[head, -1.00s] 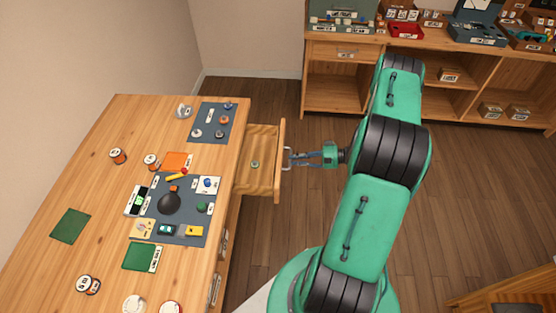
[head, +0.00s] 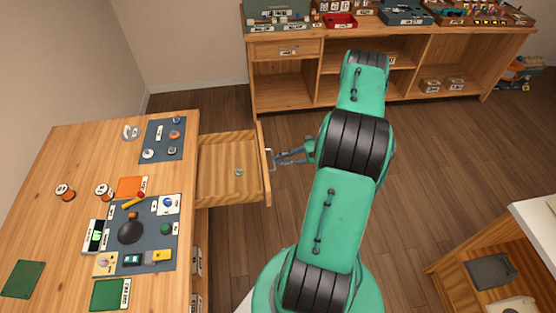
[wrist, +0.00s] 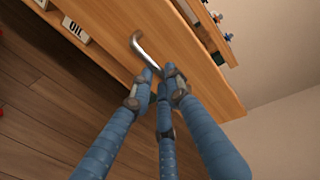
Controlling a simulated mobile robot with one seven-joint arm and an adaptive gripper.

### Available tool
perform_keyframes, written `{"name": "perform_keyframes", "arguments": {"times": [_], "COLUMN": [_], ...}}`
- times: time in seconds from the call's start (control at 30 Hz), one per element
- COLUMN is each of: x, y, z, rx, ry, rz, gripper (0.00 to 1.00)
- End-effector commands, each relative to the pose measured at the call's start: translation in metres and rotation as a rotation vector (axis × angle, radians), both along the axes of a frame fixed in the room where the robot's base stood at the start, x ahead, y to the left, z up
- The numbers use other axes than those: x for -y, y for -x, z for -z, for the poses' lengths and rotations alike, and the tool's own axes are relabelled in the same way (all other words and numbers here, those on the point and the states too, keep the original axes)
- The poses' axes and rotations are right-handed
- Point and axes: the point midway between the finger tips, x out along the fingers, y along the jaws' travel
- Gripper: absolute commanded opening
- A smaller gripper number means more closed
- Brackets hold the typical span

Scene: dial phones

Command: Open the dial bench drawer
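The dial bench (head: 60,150) stands at the left in the head view, and its wooden drawer (head: 228,172) is pulled well out from its right side. My gripper (head: 276,157) is at the outer face of the drawer front, at the handle. In the wrist view the metal handle (wrist: 145,48) runs into the closed-together fingertips (wrist: 162,78). My gripper looks shut on the handle; the exact contact is partly hidden by the fingers.
A dark mat (head: 162,140) and several small parts lie on the bench top. A wooden shelf unit (head: 290,75) stands along the back wall. A white-topped cabinet (head: 535,235) is at the right. The wooden floor (head: 430,160) between them is clear.

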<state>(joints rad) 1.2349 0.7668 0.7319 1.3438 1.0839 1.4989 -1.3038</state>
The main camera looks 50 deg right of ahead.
Motion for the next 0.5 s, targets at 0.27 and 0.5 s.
{"name": "perform_keyframes", "arguments": {"times": [0.27, 0.5], "x": [-0.0004, 0.0014], "y": [-0.0001, 0.0013], "z": [0.0006, -0.0002], "rx": [0.0, 0.0], "ry": [0.0, 0.0], "rz": [0.0, 0.0], "gripper": [0.35, 0.35]}}
